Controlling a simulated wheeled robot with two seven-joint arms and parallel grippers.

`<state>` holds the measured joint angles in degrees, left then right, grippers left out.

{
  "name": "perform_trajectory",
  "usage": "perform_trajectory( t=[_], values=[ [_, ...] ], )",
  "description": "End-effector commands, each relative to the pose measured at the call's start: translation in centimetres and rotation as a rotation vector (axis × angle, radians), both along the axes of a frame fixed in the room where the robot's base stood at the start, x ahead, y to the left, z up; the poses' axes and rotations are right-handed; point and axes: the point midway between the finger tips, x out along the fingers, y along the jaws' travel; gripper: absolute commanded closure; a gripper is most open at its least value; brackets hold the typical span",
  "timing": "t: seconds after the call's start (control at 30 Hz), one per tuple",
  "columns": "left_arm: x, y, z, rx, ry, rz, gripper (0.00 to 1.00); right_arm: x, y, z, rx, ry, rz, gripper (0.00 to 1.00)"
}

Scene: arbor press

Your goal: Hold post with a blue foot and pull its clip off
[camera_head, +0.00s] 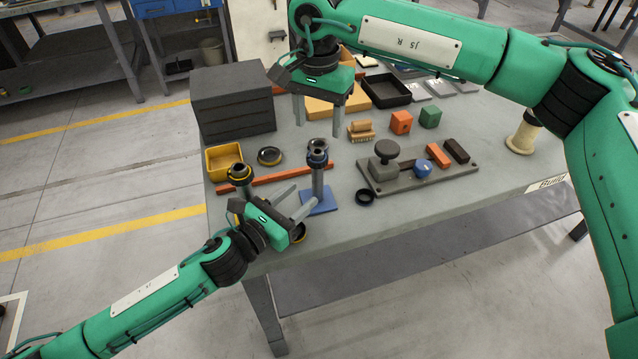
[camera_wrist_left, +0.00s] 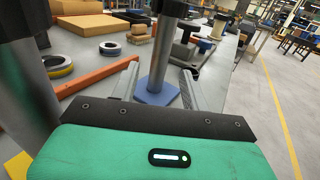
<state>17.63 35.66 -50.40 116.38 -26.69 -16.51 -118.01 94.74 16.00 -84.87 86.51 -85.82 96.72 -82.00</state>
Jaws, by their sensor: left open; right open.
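The post with a blue foot (camera_head: 318,182) stands upright near the table's front edge, its blue foot (camera_head: 322,204) flat on the top. A dark ring-like clip (camera_head: 317,150) sits around its upper end. My left gripper (camera_head: 306,193) is open and low, its fingers reaching toward the shaft. In the left wrist view the shaft (camera_wrist_left: 161,60) shows between the two fingers (camera_wrist_left: 160,74), with the blue foot (camera_wrist_left: 156,93) below; I cannot tell whether they touch it. My right gripper (camera_head: 318,130) is open, fingers pointing down, just above the clip.
Black rings, an orange bar (camera_head: 262,184), a yellow bin (camera_head: 223,160) and a grey fixture board (camera_head: 445,172) lie around. A black ring (camera_head: 365,197) lies right of the blue foot.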

Motion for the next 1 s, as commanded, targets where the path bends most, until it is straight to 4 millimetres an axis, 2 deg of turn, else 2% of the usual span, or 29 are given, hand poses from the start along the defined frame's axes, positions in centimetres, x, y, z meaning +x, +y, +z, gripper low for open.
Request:
perform_trajectory(
  t=[0.2,0.37,0.8,0.87,1.0],
  values=[
    [3.1,-2.8,0.1,-0.002,-0.001,-0.001,0.54,0.0,0.0,0.0,0.001,0.0,0.001,0.42],
    [4.6,-4.0,0.0,-0.001,0.001,0.0,0.54,0.0,0.0,0.0,0.001,0.0,0.001,0.42],
    [5.3,-4.7,0.0,0.0,0.001,0.0,0.54,0.0,0.0,0.0,0.001,0.0,0.001,0.42],
    [5.3,-4.7,0.0,0.0,0.001,0.0,0.64,0.0,0.0,0.0,0.001,0.0,0.001,0.42],
    [5.3,-4.7,0.0,0.0,0.001,0.0,0.91,0.0,0.0,0.0,0.001,0.0,0.001,0.42]
  ],
)
